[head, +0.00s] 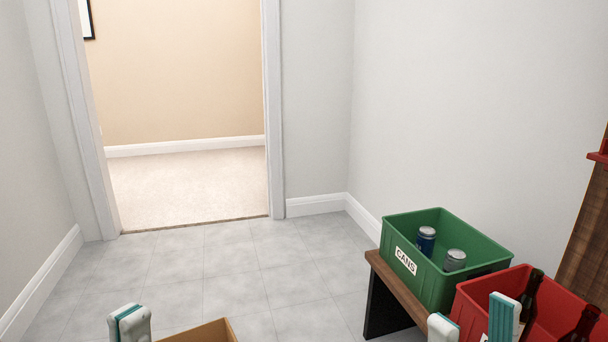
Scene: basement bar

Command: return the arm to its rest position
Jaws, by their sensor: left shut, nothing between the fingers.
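My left gripper (130,323) shows at the bottom left of the head view, with its white and teal fingertips together and nothing between them. It is just left of a brown box edge. My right gripper (473,322) shows at the bottom right, its two fingertips apart with a gap between them. It appears in front of the red crate (466,302), and I cannot tell its height over it. The rest of both arms is out of the picture.
A green crate (398,260) labelled CANS, with a blue can (426,240) and a silver can (455,260), stands on a wooden bench (395,289). Dark bottles (531,297) stand in the red crate. A brown box (226,327) is at the bottom. Tiled floor (235,265) is clear towards the doorway.

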